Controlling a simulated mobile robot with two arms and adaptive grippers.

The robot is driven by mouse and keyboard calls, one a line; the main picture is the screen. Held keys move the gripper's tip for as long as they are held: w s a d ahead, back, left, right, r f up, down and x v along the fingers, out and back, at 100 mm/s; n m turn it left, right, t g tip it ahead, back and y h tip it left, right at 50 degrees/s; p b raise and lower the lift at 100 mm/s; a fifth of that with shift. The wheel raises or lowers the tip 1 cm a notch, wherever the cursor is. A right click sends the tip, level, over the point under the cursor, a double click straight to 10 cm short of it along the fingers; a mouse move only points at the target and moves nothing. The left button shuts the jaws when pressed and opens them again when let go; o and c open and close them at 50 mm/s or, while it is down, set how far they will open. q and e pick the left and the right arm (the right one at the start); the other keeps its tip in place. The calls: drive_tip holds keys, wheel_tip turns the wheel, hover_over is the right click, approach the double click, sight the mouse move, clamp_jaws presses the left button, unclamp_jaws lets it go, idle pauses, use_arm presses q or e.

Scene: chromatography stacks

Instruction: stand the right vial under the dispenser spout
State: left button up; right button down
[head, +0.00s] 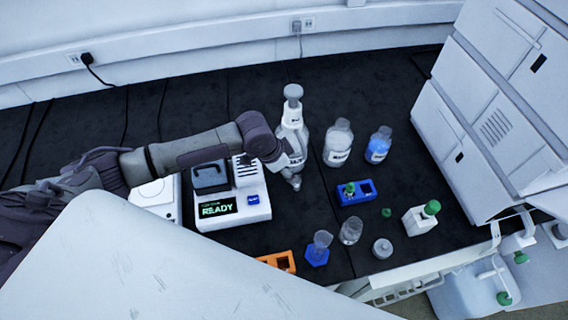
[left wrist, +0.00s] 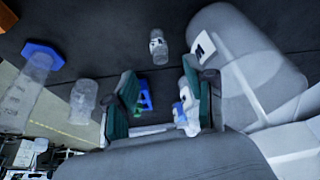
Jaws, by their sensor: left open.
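A small clear vial with a dark-marked label (left wrist: 158,47) stands uncapped on the dark bench in the left wrist view, just beyond my left fingertips and apart from them. My left gripper (left wrist: 159,80) is open with green-padded fingers and nothing between them. The dispenser bottle (head: 293,145) stands beside my left wrist in the head view; a large clear bottle (left wrist: 240,70) fills the right of the wrist view. The spout is hidden, so I cannot tell whether the vial is exactly under it. The blue rack (head: 371,188) holds one green-capped vial (head: 349,188); its right slot looks empty.
A loose green cap (head: 386,212) lies near the rack. A beaker (head: 350,231), blue-based cylinder (head: 317,248), small jar (head: 382,248) and orange rack (head: 288,261) stand toward the front edge. Two bottles (head: 338,143) (head: 378,145) stand behind. A READY device (head: 245,212) is left.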

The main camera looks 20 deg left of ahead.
use_arm(q)
drive_tip(key=shift+v, duration=1.7)
